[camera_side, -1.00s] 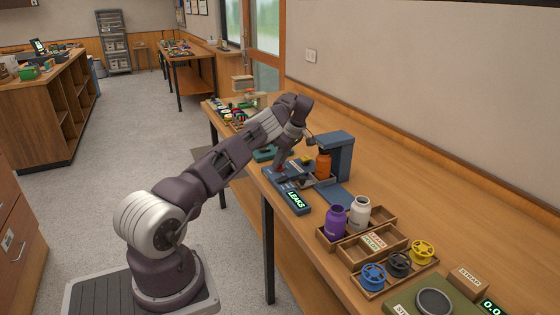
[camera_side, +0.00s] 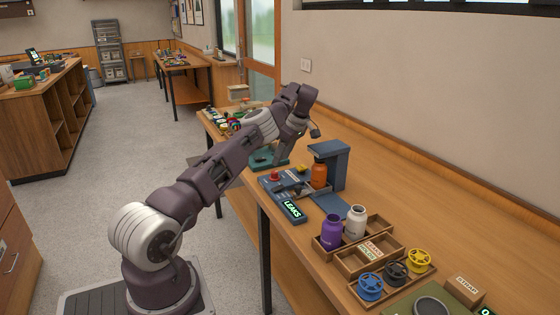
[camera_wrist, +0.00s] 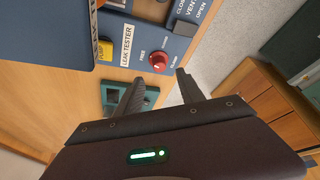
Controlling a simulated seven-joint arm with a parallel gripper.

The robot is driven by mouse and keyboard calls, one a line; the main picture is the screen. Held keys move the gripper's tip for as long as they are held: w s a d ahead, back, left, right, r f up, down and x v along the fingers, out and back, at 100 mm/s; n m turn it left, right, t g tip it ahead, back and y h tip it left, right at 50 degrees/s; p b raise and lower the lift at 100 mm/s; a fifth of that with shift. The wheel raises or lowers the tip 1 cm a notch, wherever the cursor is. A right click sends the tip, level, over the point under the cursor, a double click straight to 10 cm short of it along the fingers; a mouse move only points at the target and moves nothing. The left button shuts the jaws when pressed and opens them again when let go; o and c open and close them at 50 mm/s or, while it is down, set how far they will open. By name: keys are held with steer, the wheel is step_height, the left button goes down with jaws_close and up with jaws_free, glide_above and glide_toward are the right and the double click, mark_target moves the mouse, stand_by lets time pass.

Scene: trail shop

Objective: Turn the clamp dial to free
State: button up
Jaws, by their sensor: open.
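The clamp dial (camera_wrist: 158,62) is a red round knob on the blue leak tester (camera_wrist: 130,22) panel. The words FREE and CLAMP stand on either side of it. I cannot tell for sure which word its small pale mark points to. The red dial also shows in the side view (camera_side: 275,176). My gripper (camera_wrist: 161,76) is open and empty, its two dark fingertips apart, close to the dial in the wrist picture and not gripping it. In the side view an orange bottle (camera_side: 319,177) stands in the tester under its overhanging arm.
The tester has a lit LEAKS display (camera_side: 292,210) and a yellow button (camera_wrist: 106,50). A vent control label (camera_wrist: 188,10) is beside the dial. Wooden trays (camera_side: 352,262) with purple (camera_side: 331,232) and white bottles (camera_side: 355,222) and spools stand nearer the camera.

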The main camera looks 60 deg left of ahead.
steer(key=s+a+r+m+t, duration=0.1)
steer(key=s+a+m+t, duration=0.1)
steer(key=s+a+m, duration=0.3)
steer(key=m+t+h, duration=0.2)
steer(key=m+t, duration=0.2)
steer(key=m, duration=0.9)
glide_toward(274, 172)
step_height(274, 172, down, 2)
steer(key=x, duration=0.6)
steer(key=shift+w+a+f, duration=0.2)
steer(key=shift+w+a, duration=0.05)
steer(key=shift+w, duration=0.3)
steer(key=shift+c, duration=0.5)
